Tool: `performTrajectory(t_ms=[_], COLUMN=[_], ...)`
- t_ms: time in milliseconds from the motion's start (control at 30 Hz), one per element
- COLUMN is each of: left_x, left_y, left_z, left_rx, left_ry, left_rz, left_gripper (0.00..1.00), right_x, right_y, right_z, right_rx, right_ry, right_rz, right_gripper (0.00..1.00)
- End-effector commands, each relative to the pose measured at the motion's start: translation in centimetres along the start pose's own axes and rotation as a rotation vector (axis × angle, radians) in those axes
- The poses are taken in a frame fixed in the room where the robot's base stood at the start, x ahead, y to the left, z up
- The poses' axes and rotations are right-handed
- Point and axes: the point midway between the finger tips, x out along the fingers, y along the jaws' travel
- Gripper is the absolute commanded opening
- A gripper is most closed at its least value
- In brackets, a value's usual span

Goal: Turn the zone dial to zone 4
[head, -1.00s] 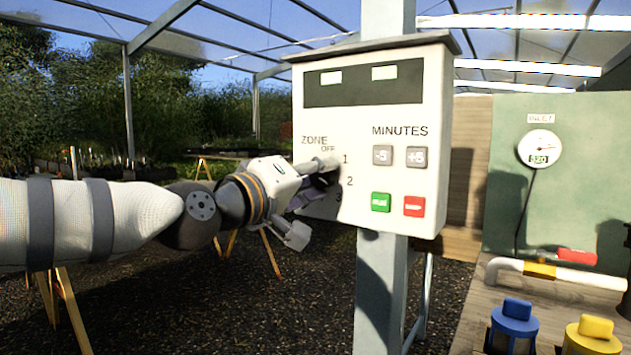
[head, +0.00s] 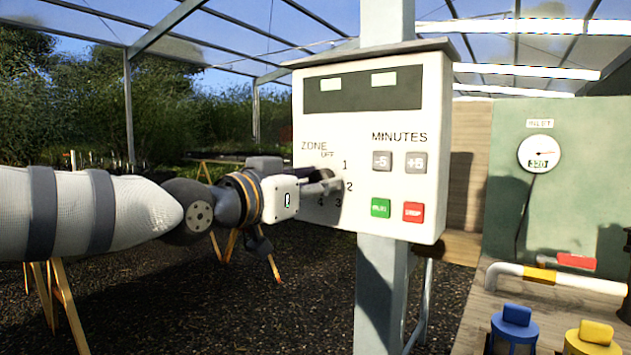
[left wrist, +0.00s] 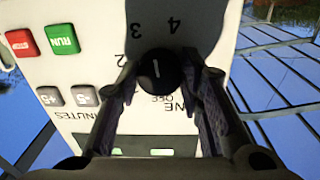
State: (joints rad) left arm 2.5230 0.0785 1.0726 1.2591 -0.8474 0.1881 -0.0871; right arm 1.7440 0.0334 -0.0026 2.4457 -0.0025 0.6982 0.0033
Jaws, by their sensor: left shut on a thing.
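The white control box (head: 425,140) carries a zone dial ringed by OFF and the numbers 1 to 4. My left gripper (head: 322,180) comes in from the left and is shut on the dial; its fingers mostly hide the dial in the head view. In the left wrist view the black dial (left wrist: 165,75) sits between the two fingertips of my left gripper (left wrist: 168,78). Its white mark shows toward the 3 and 4 side of the upside-down face; exactly which number it points at I cannot tell. My right gripper is not in view.
Minutes buttons (head: 398,161), a green RUN button (head: 380,208) and a red STOP button (head: 413,212) are right of the dial. A grey post (head: 380,290) holds the box. A bench with a pipe (head: 560,278) and blue (head: 515,325) and yellow (head: 592,335) caps stands at right.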

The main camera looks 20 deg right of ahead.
Motion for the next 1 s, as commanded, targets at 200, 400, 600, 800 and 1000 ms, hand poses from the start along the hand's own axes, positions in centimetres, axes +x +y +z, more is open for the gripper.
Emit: performTrajectory(t_ms=[200,400,600,800,1000], left_x=[-0.1,0.0,0.0,0.0,0.0], left_y=[0.0,0.1,0.0,0.0,0.0], left_z=[-0.4,-0.4,-0.4,-0.3,-0.2], left_rx=[0.187,0.323,0.412,0.457,0.472], left_ry=[-0.006,-0.014,-0.018,-0.021,-0.021], left_rz=[0.001,0.002,0.002,0.003,0.003], left_gripper=[0.06,0.06,0.06,0.06,0.06], right_x=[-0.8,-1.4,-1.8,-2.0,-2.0], right_y=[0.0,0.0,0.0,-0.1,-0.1], right_z=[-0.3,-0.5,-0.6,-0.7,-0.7], right_rx=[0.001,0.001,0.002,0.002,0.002], right_ry=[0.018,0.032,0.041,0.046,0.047], right_rz=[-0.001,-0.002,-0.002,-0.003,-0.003], right_gripper=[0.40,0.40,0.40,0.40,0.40])
